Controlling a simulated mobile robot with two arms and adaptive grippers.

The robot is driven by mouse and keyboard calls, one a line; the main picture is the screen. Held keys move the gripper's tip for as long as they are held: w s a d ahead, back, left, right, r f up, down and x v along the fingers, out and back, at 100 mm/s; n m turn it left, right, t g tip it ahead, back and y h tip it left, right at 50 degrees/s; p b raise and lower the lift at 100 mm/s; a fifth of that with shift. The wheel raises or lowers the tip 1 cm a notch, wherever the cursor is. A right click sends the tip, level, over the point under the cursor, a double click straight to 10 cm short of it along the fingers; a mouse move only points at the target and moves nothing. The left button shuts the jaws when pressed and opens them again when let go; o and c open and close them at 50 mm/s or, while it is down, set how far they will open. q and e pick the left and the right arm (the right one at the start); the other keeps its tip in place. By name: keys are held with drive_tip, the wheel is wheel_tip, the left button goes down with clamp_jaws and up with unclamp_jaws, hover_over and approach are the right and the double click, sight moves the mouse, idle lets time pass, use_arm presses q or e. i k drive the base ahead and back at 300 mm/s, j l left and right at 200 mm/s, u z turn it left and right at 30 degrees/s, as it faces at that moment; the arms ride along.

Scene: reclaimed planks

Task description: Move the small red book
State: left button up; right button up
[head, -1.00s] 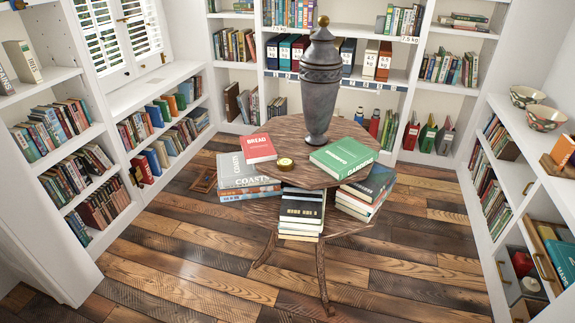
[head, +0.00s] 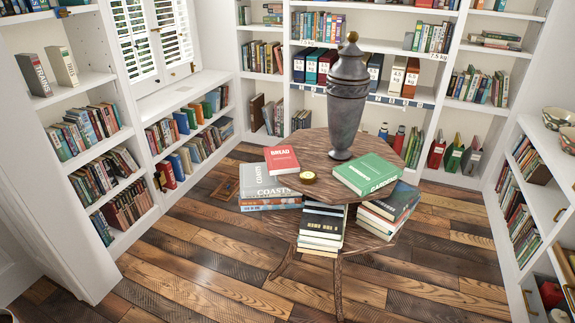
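The small red book (head: 282,159), with "BREAD" on its cover, lies flat near the left edge of the round wooden table's top (head: 316,143). It is just behind the stack of large books with "COASTS" on top (head: 267,183). A small round brass object (head: 307,176) sits to its right. A green book marked "GARDENS" (head: 366,174) lies flat farther right on the table. Neither of my grippers shows in the head view.
A tall grey urn (head: 347,105) stands at the table's back. Book stacks, one topped by a black book (head: 323,217), crowd the table's front and right. White bookshelves line the walls. The plank floor (head: 200,265) is open in front and to the left.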

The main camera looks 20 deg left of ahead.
sight(279, 160)
drive_tip(key=i+j, duration=0.15)
drive_tip(key=j, duration=0.2)
drive_tip(key=i+j, duration=0.2)
drive_tip(key=j, duration=0.15)
drive_tip(key=i+j, duration=0.15)
drive_tip(key=j, duration=0.25)
drive_tip(key=i+j, duration=0.15)
drive_tip(key=j, duration=0.2)
